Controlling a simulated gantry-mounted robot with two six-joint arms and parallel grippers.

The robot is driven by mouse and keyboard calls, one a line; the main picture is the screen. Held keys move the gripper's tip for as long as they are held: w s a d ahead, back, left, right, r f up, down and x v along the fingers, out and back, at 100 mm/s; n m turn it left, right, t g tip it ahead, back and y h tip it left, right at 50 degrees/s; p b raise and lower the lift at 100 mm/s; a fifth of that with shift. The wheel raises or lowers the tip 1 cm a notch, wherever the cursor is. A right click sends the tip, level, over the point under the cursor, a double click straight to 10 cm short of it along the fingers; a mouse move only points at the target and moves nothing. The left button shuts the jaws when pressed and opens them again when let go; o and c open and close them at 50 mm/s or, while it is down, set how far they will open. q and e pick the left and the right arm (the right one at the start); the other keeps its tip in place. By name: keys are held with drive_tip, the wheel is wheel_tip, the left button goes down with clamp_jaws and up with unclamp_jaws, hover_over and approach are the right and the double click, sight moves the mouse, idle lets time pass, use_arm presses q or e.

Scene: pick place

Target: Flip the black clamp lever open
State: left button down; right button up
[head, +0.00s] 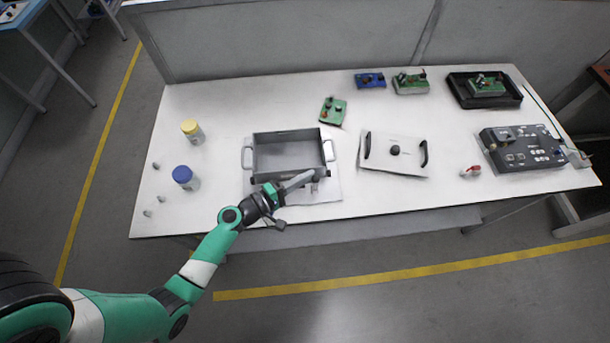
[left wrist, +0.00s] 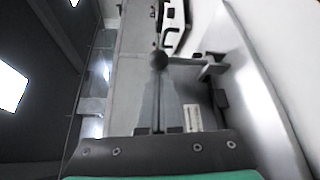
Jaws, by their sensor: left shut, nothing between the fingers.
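The grey open-topped box (head: 288,138) stands on a white sheet (head: 325,194) near the table's front edge. My left gripper (head: 306,177) is shut and empty, with its tips close to the box's front right corner. A small dark part, perhaps the clamp lever (head: 315,187), shows beside the tips. In the left wrist view, a dark round knob (left wrist: 158,60) lies just beyond the tips of my gripper (left wrist: 160,78). I cannot tell whether they touch. The lever's base is partly hidden by the gripper. My right gripper is not in view.
A white lid (head: 395,165) with black handles lies right of the box. Yellow-capped (head: 190,127) and blue-capped (head: 183,174) jars stand left. A green board (head: 333,110) lies behind. A dark control panel (head: 524,147) and a red-and-white item (head: 470,171) are farther right.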

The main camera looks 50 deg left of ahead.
use_arm(q)
drive_tip(key=shift+s+d, duration=0.15)
drive_tip(key=shift+d, duration=0.05)
drive_tip(key=shift+s+d+f+b, duration=0.1)
drive_tip(key=shift+s+d+b, duration=0.15)
drive_tip(key=shift+d+b, duration=0.15)
drive_tip(key=shift+s+d+f+b, duration=0.1)
drive_tip(key=shift+s+d+b, duration=0.15)
drive_tip(key=shift+d, duration=0.2)
drive_tip(key=shift+s+d+f+b, duration=0.25)
drive_tip(key=shift+d+b, duration=0.15)
drive_tip(key=shift+b, duration=0.1)
drive_tip(key=d+f+b, duration=0.1)
drive_tip(key=b, duration=0.1)
drive_tip(key=shift+s+b, duration=0.3)
drive_tip(key=shift+s+d+m+t+b, duration=0.2)
drive_tip(key=shift+m+t+b, duration=0.2)
drive_tip(key=shift+m+b, duration=0.25)
drive_tip(key=shift+d+f+b, duration=0.1)
drive_tip(key=shift+d+b, duration=0.05)
drive_tip(key=shift+b, duration=0.35)
drive_tip(key=shift+s, duration=0.1)
